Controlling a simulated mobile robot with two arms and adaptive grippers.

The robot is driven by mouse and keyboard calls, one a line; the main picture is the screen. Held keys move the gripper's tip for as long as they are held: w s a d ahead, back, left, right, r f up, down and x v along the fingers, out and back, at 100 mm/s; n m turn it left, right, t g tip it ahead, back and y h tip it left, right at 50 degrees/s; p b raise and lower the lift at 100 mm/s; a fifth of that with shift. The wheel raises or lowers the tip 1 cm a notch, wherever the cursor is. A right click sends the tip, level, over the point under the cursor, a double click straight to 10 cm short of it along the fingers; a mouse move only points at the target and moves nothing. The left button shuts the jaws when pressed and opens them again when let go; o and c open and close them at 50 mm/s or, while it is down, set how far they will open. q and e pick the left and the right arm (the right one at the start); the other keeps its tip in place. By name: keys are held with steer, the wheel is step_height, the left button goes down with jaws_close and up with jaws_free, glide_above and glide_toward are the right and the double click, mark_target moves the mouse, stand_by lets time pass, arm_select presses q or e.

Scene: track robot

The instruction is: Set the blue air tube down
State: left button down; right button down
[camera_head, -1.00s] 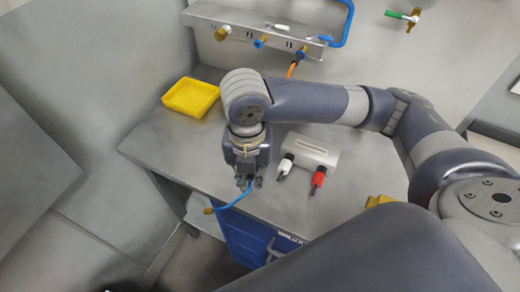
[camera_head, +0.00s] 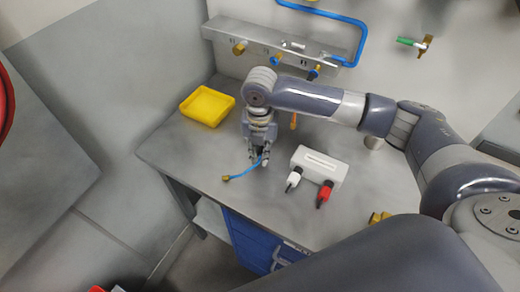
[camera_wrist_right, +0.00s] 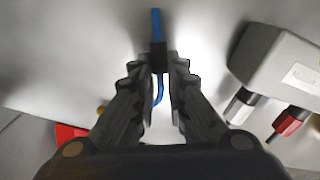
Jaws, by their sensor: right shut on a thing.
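The blue air tube (camera_head: 244,171) is thin and has a brass end fitting to the left of the gripper. My right gripper (camera_head: 260,160) is shut on the tube, low over the grey tabletop (camera_head: 205,155). In the right wrist view the tube (camera_wrist_right: 156,25) runs up from between the fingertips (camera_wrist_right: 160,62), and a loop of it shows below them. I cannot tell whether the tube touches the table. My left gripper is out of view.
A yellow tray (camera_head: 207,121) sits at the back left. A white box (camera_head: 319,167) with a white and a red plug stands to the gripper's right. A valve rail (camera_head: 285,42) runs along the wall behind.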

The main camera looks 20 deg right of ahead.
steer(key=shift+f, duration=0.2)
steer(key=c, duration=1.6)
jaws_free()
steer(key=shift+r, duration=0.1)
step_height(320, 180, up, 12)
steer(key=b, duration=0.2)
steer(key=shift+r+b, duration=0.1)
steer(key=shift+b, duration=0.3)
